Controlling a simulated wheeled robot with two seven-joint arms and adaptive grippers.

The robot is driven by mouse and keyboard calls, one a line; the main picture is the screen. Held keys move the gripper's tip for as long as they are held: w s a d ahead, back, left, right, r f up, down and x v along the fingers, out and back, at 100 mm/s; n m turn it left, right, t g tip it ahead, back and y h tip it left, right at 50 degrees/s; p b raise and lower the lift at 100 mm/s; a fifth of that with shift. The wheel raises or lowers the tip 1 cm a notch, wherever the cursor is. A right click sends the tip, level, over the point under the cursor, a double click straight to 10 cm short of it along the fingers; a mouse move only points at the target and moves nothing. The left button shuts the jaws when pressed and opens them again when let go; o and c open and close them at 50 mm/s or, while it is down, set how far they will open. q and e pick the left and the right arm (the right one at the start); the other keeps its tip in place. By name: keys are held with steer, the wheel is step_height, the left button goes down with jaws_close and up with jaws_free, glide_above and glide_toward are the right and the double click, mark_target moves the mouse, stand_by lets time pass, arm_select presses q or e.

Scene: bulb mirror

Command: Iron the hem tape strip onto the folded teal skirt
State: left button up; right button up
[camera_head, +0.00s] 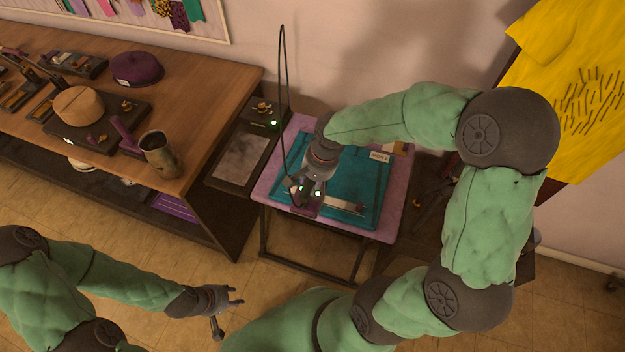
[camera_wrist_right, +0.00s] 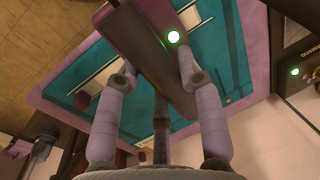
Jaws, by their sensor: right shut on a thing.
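The folded teal skirt (camera_head: 368,180) lies flat on a pink-topped ironing table (camera_head: 395,205). A pale strip (camera_head: 342,204) runs along the skirt's near part, and its middle is partly hidden. My right gripper (camera_head: 312,190) is shut on a dark purple iron (camera_head: 305,210) with a small green light. The right wrist view shows the fingers (camera_wrist_right: 158,85) on either side of the iron (camera_wrist_right: 150,45), with teal cloth (camera_wrist_right: 90,95) behind. The iron is over the strip's left part; I cannot tell whether it touches. My left gripper (camera_head: 226,303) is open and empty, low and away from the table.
A black cord (camera_head: 283,80) rises from the iron. A dark stand with a grey plate (camera_head: 240,158) and green-lit box (camera_head: 268,122) is left of the ironing table. Yellow cloth (camera_head: 570,80) hangs at right.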

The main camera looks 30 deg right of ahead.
steer(key=shift+r, duration=0.15)
steer(key=shift+r+p, duration=0.8)
steer(key=shift+r, duration=0.15)
steer(key=shift+w, duration=0.1)
